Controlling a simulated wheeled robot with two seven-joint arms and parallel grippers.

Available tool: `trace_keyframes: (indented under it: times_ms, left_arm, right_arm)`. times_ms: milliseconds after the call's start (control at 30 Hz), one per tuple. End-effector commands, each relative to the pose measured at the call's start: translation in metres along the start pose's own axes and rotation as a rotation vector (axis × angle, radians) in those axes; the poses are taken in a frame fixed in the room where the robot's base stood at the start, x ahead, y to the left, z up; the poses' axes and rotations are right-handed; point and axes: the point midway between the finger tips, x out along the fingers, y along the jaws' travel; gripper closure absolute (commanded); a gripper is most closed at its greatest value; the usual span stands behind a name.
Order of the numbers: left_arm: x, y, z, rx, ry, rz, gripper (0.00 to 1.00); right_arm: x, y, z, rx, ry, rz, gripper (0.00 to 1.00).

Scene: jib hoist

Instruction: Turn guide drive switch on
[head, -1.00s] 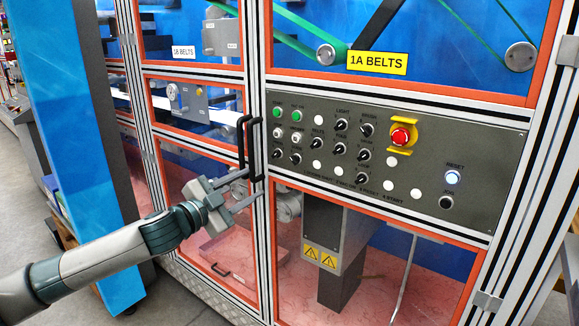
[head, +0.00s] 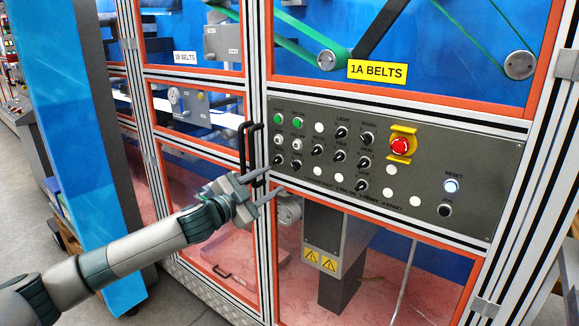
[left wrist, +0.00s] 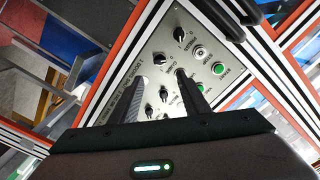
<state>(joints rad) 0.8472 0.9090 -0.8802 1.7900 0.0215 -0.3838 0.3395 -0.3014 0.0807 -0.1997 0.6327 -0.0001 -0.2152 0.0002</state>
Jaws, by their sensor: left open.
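The dark grey control panel (head: 470,140) on the machine front carries several black rotary switches (head: 340,156) with small labels. The labels are too small to tell surely which is the guide drive switch. My left gripper (head: 275,181) is open and empty, its fingers pointing right at the panel's lower left corner, just below the leftmost black knob (head: 278,160). In the left wrist view, the open fingers (left wrist: 162,78) frame part of the panel, with black knobs (left wrist: 163,95) between and beyond them. Contact with a knob cannot be told. My right gripper is not in view.
Black door handles (head: 247,145) stand out just left of the panel, close to my left gripper. Green buttons (head: 280,118), a red emergency stop (head: 400,146) and a lit reset button (head: 451,186) share the panel. A blue post (head: 75,150) stands at left.

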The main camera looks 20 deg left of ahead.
Motion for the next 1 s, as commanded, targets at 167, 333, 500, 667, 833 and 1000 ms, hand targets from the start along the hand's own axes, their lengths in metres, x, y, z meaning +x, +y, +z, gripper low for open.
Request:
trace_keyframes:
  times_ms: [167, 333, 500, 667, 833, 1000]
  left_arm:
    - [0.033, -0.003, -0.003, 0.000, 0.000, -0.002, 0.58]
    - [0.061, -0.002, -0.003, -0.001, 0.000, -0.001, 0.58]
    - [0.082, -0.001, -0.002, -0.001, 0.000, -0.001, 0.58]
    - [0.094, -0.001, -0.001, 0.000, 0.000, 0.000, 0.58]
    - [0.099, 0.000, -0.001, 0.001, 0.000, 0.000, 0.58]
    - [0.099, 0.000, 0.000, 0.001, 0.000, 0.000, 0.58]
  right_arm:
    - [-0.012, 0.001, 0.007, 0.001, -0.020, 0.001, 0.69]
    - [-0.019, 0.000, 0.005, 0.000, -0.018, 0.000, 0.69]
    - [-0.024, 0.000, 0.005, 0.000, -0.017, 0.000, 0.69]
    - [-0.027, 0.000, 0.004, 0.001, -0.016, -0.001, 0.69]
    - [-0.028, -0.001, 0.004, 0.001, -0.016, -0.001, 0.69]
    - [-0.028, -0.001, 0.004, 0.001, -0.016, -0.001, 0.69]
